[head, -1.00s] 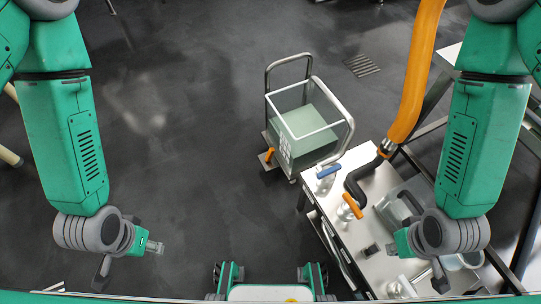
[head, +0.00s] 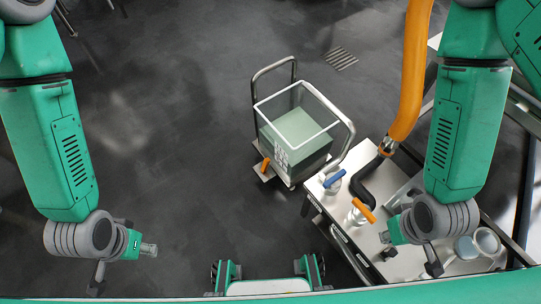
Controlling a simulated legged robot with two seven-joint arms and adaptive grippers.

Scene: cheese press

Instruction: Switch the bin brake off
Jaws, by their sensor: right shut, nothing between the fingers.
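The bin (head: 296,132) is a clear-walled box with pale green contents, on a wheeled cart with metal handles, ahead of me on the floor. A small orange lever (head: 265,165), which looks like its brake, sticks up at the cart's near left corner. I cannot tell its exact setting. My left gripper (head: 148,249) hangs over bare floor at the lower left, well apart from the bin; its finger opening is too small to judge. My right gripper (head: 385,238) is shut and empty above the steel table at the right, apart from the lever.
The steel table (head: 340,228) stands right of the bin, with a blue-handled valve (head: 334,179) and an orange-handled valve (head: 363,211). A thick orange hose (head: 410,75) hangs above it. Floor left of the bin and before it is clear.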

